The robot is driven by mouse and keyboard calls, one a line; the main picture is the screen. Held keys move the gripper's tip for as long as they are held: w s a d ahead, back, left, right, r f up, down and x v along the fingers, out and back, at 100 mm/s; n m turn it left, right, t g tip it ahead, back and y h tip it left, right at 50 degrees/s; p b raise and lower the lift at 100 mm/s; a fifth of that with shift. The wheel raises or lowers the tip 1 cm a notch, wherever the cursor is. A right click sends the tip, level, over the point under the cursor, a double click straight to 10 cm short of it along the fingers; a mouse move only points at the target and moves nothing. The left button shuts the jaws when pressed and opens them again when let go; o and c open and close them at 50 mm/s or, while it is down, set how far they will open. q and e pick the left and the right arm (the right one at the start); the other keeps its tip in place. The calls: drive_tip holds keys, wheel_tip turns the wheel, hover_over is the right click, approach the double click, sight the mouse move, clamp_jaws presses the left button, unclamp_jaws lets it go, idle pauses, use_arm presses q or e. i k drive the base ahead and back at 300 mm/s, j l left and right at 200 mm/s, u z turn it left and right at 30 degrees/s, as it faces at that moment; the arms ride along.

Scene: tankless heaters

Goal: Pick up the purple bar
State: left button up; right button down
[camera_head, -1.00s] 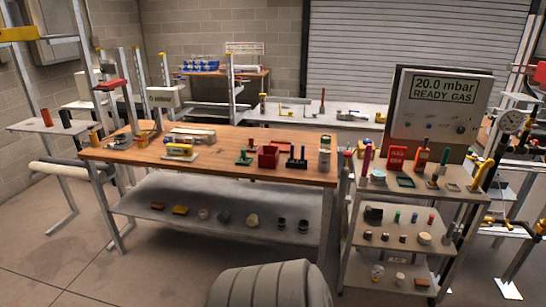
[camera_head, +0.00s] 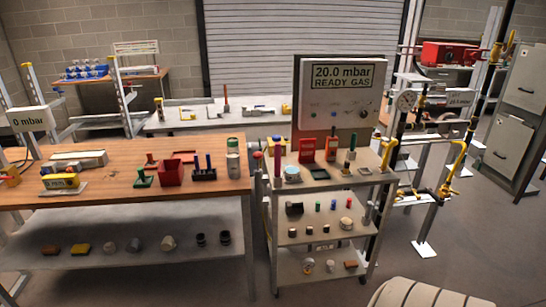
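A slim upright purple-pink bar (camera_head: 278,161) stands at the left end of the top shelf of the grey cart (camera_head: 327,181). It is small in view, and I cannot tell exactly how its base rests. Neither of my grippers shows in the head view.
A wooden workbench (camera_head: 110,175) stands left of the cart, with a red box (camera_head: 171,173) and other small items. The gas display panel (camera_head: 338,95) rises behind the cart. Gas pipework (camera_head: 445,180) is to the right.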

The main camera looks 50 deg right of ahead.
sight(197, 163)
drive_tip(key=i+l+z, duration=0.9)
drive_tip(key=i, duration=0.3)
drive_tip(key=u, duration=3.65)
drive_tip(key=j+z, duration=0.1)
drive_tip(key=z, duration=1)
drive_tip(key=i+j, duration=0.05)
